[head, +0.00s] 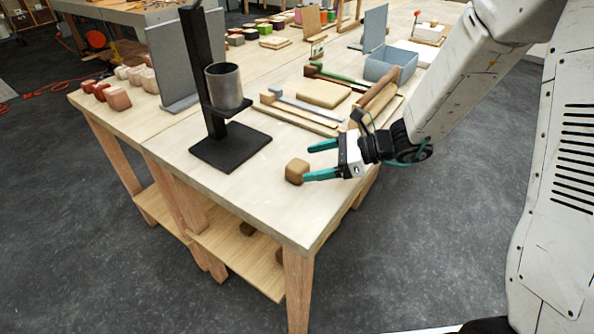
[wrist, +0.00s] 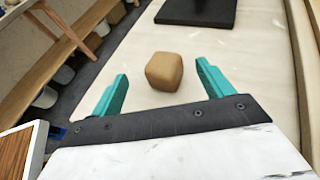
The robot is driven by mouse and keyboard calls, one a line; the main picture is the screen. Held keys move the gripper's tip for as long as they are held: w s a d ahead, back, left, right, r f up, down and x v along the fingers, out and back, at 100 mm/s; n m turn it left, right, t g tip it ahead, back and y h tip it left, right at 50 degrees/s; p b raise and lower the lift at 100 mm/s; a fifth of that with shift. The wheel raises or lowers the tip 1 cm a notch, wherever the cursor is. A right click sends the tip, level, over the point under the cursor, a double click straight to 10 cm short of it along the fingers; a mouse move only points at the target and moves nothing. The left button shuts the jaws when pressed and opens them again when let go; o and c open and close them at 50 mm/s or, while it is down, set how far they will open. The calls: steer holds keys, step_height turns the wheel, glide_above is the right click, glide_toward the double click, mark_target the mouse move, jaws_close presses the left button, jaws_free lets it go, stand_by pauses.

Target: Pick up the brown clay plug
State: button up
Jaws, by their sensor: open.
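The brown clay plug (head: 297,171) is a small rounded block on the pale tabletop near the table's front corner. In the wrist view the plug (wrist: 164,71) sits ahead of my gripper, between the lines of its two fingers and a little beyond their tips. My gripper (head: 314,160) has teal fingers and is spread open and empty, just right of the plug in the head view. Its fingertips also show in the wrist view (wrist: 160,72). In the head view the nearer finger reaches the plug's edge; I cannot tell whether they touch.
A black stand (head: 232,147) holding a grey metal cup (head: 226,86) stands left of the plug. Wooden boards with tools (head: 300,115) and a blue-grey box (head: 391,66) lie behind my gripper. The tabletop around the plug is clear.

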mark_target(290, 171)
steer(key=x, duration=0.2)
steer(key=f+x, duration=0.1)
steer(key=x, duration=0.5)
steer(key=shift+w+d+f, duration=0.1)
steer(key=shift+d+f, duration=0.05)
steer(key=shift+d, duration=0.2)
steer(key=shift+c, duration=0.3)
steer(key=c, duration=1.3)
